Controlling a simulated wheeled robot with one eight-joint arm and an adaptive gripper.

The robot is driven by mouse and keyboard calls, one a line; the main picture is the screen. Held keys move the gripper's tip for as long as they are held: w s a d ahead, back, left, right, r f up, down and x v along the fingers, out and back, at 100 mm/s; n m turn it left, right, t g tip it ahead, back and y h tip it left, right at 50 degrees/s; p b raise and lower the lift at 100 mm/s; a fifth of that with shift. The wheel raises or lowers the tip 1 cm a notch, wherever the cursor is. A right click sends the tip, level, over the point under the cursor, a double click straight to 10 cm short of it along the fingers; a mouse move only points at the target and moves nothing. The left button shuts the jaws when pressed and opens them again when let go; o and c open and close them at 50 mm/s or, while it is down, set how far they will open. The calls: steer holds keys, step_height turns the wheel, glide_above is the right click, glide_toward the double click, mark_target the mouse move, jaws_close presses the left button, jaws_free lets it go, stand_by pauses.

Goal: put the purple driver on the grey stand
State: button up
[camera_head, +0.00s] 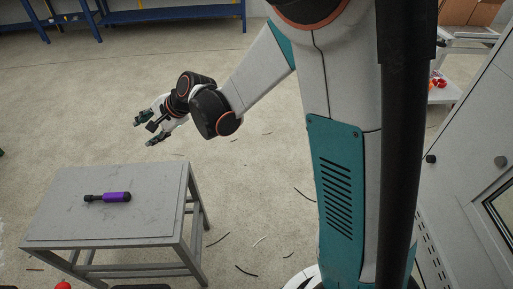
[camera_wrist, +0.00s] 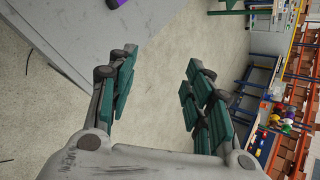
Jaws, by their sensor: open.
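The purple driver (camera_head: 116,197) lies on its side on top of the grey stand (camera_head: 65,220), a small table at the lower left of the head view. Its purple grip is on the right and its black end points left. My gripper (camera_head: 144,131) is open and empty, in the air beyond the stand's far right corner and apart from the driver. In the wrist view my gripper (camera_wrist: 160,95) shows its green finger pads spread wide with only floor between them. A corner of the stand (camera_wrist: 85,30) and a bit of the driver's end (camera_wrist: 117,28) show at the upper left.
Pale floor with scattered dark strips surrounds the stand. A blue bench (camera_head: 175,14) runs along the back. A grey cabinet (camera_head: 470,170) stands at the right. In the wrist view, shelving with coloured items (camera_wrist: 285,115) is at the right. The floor beyond the stand is clear.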

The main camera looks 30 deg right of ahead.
steer(key=s+d+r+n+h, duration=0.2)
steer(key=s+d+r+n, duration=0.1)
steer(key=s+d, duration=0.4)
steer(key=s+d+r+n+h, duration=0.2)
steer(key=s+d+n, duration=0.3)
steer(key=s, duration=0.7)
steer(key=s+d+r+n+t+h, duration=0.1)
steer(key=s+d+r+n+h, duration=0.2)
steer(key=s+d, duration=0.5)
steer(key=shift+s+d+r+n, duration=0.3)
steer(key=shift+s+n, duration=0.45)
steer(key=shift+n, duration=0.15)
steer(key=shift+c, duration=0.2)
